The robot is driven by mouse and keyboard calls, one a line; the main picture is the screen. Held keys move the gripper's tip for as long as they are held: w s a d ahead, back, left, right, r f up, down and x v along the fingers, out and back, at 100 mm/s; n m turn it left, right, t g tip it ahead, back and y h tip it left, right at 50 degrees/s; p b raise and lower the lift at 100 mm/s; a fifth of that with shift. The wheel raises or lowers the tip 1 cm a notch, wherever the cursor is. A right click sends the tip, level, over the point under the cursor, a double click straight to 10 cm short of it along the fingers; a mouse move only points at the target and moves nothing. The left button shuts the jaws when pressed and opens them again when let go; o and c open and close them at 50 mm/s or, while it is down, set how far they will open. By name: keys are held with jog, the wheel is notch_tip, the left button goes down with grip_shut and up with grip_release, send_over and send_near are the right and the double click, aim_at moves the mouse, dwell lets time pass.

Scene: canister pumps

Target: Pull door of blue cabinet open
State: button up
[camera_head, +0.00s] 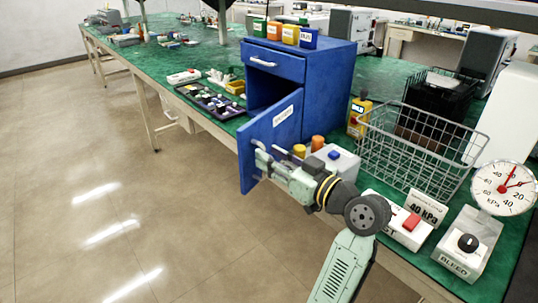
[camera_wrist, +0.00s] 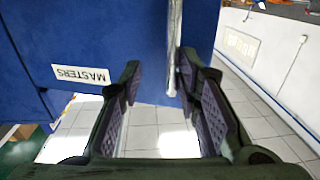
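The blue cabinet (camera_head: 325,75) stands on the green bench, with a closed drawer (camera_head: 273,62) above its door. The blue door (camera_head: 262,150) is swung partly open past the bench's front edge, with a white label on it. My gripper (camera_head: 262,156) is at the door's outer face. In the wrist view, my gripper (camera_wrist: 158,75) has its fingers spread apart. The silver vertical handle (camera_wrist: 174,45) lies between them, close beside the right finger; I cannot tell whether they touch. The label (camera_wrist: 81,75) reads MASTERS, upside down.
A black tray (camera_head: 210,101) lies left of the cabinet. Colored canisters stand on top of the cabinet (camera_head: 275,32). The floor (camera_head: 120,180) in front is clear.

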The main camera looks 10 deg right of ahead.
jog(key=v, duration=1)
jog(key=shift+s, duration=0.3)
jog(key=shift+d, duration=0.1)
